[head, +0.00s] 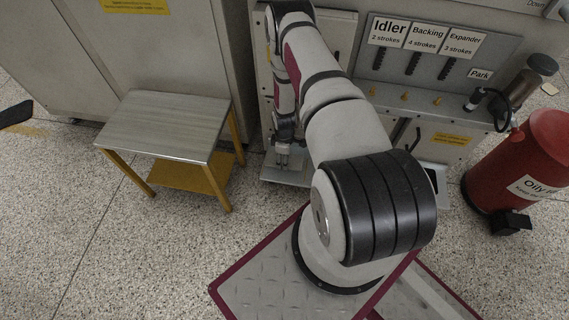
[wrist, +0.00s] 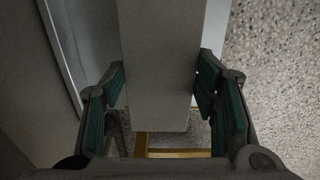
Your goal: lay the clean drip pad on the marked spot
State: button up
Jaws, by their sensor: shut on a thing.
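My gripper (head: 283,158) hangs low in front of the grey machine, above a metal ledge (head: 282,176). In the wrist view my gripper (wrist: 161,85) has its green-padded fingers on both sides of a plain grey slab (wrist: 158,50) and is shut on it. The slab looks like the drip pad, but its markings and far end cannot be seen. In the head view the held thing is too small to tell apart from the fingers. I cannot make out a marked spot in either view.
A low table (head: 165,124) with yellow legs and a lower shelf stands to the left. Speckled floor (head: 110,250) is clear at the front left.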

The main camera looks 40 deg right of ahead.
jog(key=shift+s+a+f+b, duration=0.15)
jog(key=shift+f+b, duration=0.1)
jog(key=shift+f, duration=0.55)
jog(key=shift+s+d+f+b, duration=0.1)
jog(key=shift+f+b, duration=0.15)
jog(key=shift+f, duration=0.5)
jog(key=shift+f, duration=0.1)
jog(key=o, duration=0.9)
jog(key=shift+o, duration=0.2)
jog(key=shift+r+p, duration=1.55)
jog(key=shift+r, duration=2.3)
